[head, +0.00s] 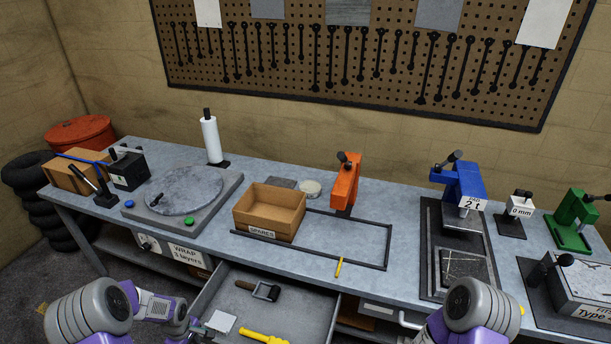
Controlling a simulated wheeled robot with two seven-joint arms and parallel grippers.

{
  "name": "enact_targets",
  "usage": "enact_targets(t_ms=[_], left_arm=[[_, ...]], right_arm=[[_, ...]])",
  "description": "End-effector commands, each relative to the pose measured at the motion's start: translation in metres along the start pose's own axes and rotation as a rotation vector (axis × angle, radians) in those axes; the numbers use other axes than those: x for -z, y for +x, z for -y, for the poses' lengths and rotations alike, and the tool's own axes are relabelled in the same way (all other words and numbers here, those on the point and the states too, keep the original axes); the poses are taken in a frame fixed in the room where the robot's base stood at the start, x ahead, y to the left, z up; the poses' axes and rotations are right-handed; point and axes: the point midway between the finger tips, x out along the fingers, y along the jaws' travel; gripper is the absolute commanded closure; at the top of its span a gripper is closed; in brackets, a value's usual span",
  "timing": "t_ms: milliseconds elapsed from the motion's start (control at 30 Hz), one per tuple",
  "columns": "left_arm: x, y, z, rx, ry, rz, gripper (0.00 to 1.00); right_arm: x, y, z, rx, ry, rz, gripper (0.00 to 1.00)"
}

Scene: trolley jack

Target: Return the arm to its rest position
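My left arm (92,308) comes in at the lower left, a grey and purple arm bent in front of the bench. What looks like the end of my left gripper (202,328) shows low in the picture, at the left side of the open drawer; its fingers are too small and cut off to read. My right arm (472,306) shows only as a grey and purple joint at the bottom right, in front of the bench edge. My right gripper is out of the picture. I cannot see anything held by either arm.
The grey bench (340,232) spans the view. An open drawer (290,305) juts out below it, holding a dark tool and a yellow tool (262,337). A turntable (185,193), a SPARES box (270,212), an orange press (345,186) and a blue press (462,185) stand on top.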

Motion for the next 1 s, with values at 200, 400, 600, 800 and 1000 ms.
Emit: enact_targets(t_ms=[200, 400, 600, 800, 1000], left_arm=[[-0.067, 0.043, -0.003, -0.061, 0.203, 0.105, 0.63], [-0.132, 0.076, 0.001, -0.136, 0.405, 0.185, 0.63], [-0.214, 0.115, 0.024, -0.229, 0.673, 0.247, 0.63], [-0.27, 0.138, 0.059, -0.284, 0.922, 0.245, 0.63], [-0.285, 0.142, 0.074, -0.297, 1.03, 0.226, 0.63]], right_arm=[[0.002, 0.02, -0.007, 0.0, 0.0, -0.001, 0.54], [0.002, 0.039, -0.014, 0.0, 0.0, -0.001, 0.54], [0.003, 0.067, -0.025, 0.0, 0.0, 0.0, 0.54], [0.004, 0.089, -0.033, 0.0, 0.0, -0.001, 0.54], [0.004, 0.094, -0.035, 0.0, 0.0, -0.001, 0.54]])
